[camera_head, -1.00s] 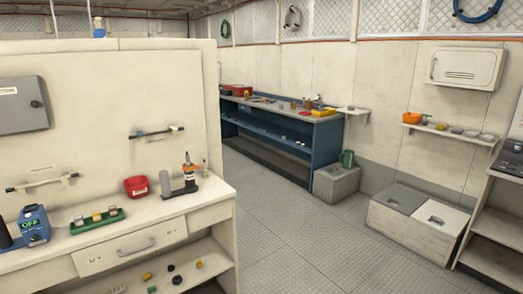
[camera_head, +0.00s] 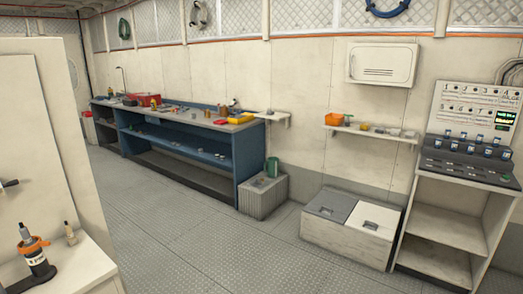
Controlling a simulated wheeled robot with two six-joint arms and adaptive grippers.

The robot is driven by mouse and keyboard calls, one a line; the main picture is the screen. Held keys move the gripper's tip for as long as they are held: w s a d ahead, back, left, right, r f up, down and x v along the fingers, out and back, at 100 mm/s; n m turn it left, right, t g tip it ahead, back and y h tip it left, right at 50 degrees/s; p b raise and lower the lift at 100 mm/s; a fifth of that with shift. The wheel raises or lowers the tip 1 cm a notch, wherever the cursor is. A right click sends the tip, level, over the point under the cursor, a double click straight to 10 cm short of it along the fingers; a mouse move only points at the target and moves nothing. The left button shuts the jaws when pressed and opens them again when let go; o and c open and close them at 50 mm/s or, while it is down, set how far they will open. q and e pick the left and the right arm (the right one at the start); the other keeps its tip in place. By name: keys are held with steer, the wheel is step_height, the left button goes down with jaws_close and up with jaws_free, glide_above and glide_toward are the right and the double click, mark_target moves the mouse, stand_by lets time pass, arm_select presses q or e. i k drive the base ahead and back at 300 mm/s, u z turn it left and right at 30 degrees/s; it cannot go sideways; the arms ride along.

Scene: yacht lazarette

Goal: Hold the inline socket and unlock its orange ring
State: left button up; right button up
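Neither of my grippers shows in the head view. On the white counter at the lower left stands a black cylindrical fitting with an orange ring (camera_head: 36,256) around its upper part. It looks like the inline socket, but I cannot tell for sure. It is upright, with a narrower grey and black top. The frame's left edge is close beside it. A small beige bottle-like item (camera_head: 70,233) stands to its right, apart from it.
A blue workbench (camera_head: 215,155) with tools runs along the back wall. A panel with switches (camera_head: 468,160) stands at right above open shelves. A white-and-grey chest (camera_head: 345,228) and a ribbed block (camera_head: 263,196) sit on the floor. The middle floor is clear.

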mark_target(25, 250)
steer(key=u, duration=0.6)
steer(key=i, duration=0.8)
steer(key=u, duration=1.05)
steer(key=i, duration=0.2)
steer(key=u, duration=0.15)
